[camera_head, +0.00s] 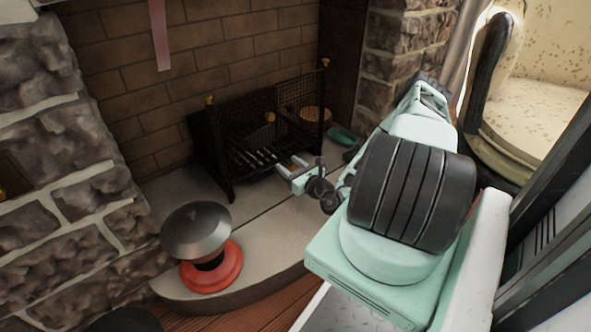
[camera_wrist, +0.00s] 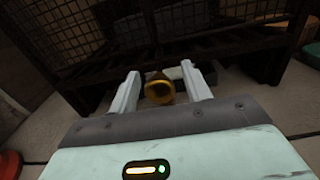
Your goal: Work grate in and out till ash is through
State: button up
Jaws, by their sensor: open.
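The black fire basket (camera_head: 222,150) stands on the hearth, with mesh sides and brass knobs on its corner posts. Pale bars of a grate (camera_head: 255,158) show low inside it. A round brass knob (camera_wrist: 159,91) sits low at the basket's front, with a dark bar behind it. My gripper (camera_head: 287,170) is at the basket's lower front. In the wrist view my gripper (camera_wrist: 160,78) is open, one pale finger on each side of the knob, with gaps showing. The knob is mostly hidden in the head view. I cannot make out any ash.
A grey-topped object on a red base (camera_head: 212,278) stands on the hearth (camera_head: 180,195) at the left. A teal object (camera_head: 341,135) lies right of the basket. Stone walls flank the hearth; an armchair (camera_head: 535,95) is at the right.

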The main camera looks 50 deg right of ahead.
jog(key=p+v, duration=0.7)
jog(key=v, duration=0.9)
jog(key=shift+s+a+r, duration=0.15)
jog(key=shift+s, duration=0.1)
jog(key=shift+s+a+p, duration=0.15)
jog(key=shift+s+p, duration=0.15)
jog(key=shift+s, duration=0.15)
jog(key=shift+c, duration=0.3)
